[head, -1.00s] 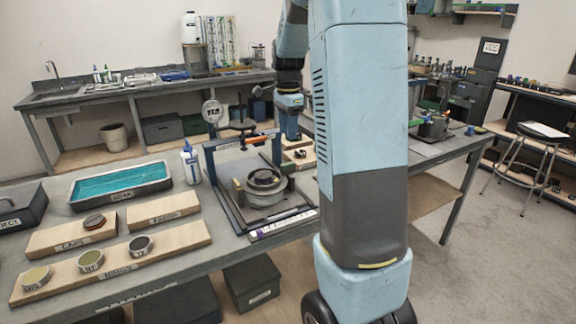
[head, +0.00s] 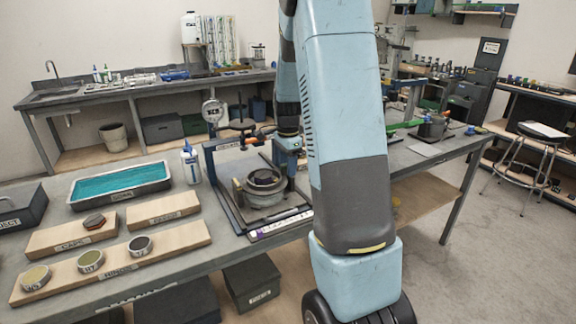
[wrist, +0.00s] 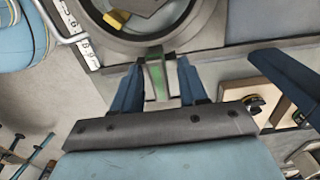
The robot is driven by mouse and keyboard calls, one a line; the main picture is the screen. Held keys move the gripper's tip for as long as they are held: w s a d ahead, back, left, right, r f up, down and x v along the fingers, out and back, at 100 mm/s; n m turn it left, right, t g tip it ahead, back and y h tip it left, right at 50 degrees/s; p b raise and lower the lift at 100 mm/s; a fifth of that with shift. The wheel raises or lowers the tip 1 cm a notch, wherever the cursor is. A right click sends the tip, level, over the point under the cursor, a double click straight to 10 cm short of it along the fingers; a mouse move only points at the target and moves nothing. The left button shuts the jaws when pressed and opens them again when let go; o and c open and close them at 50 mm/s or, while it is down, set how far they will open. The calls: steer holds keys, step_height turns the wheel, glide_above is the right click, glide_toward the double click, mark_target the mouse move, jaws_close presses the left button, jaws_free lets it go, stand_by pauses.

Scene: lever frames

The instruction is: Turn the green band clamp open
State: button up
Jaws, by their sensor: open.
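The green band clamp shows in the wrist view as a green strip (wrist: 156,72) running out from the edge of a round metal ring (wrist: 160,38). My gripper (wrist: 161,64) is open, with one blue finger on each side of the green strip. I cannot tell whether either finger touches it. In the head view, the round ringed pot (head: 263,187) stands on a dark framed base on the bench. My gripper is just to its right, partly hidden by my arm, and the green strip cannot be made out there.
A dark blue upright frame (head: 209,165) with a round gauge (head: 214,112) stands at the pot's left. A white bottle (head: 191,165) and a teal-filled tray (head: 121,184) are farther left. Wooden boards (head: 113,266) with small round parts lie in front. A dark-blue bar (wrist: 285,72) is right of my gripper.

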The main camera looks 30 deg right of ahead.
steer(key=shift+c, duration=0.2)
jaws_close()
steer(key=shift+n, duration=0.3)
steer(key=n, duration=0.9)
steer(key=shift+s, duration=0.1)
steer(key=n, duration=0.4)
steer(key=shift+d+n, duration=0.1)
steer(key=shift+n, duration=2)
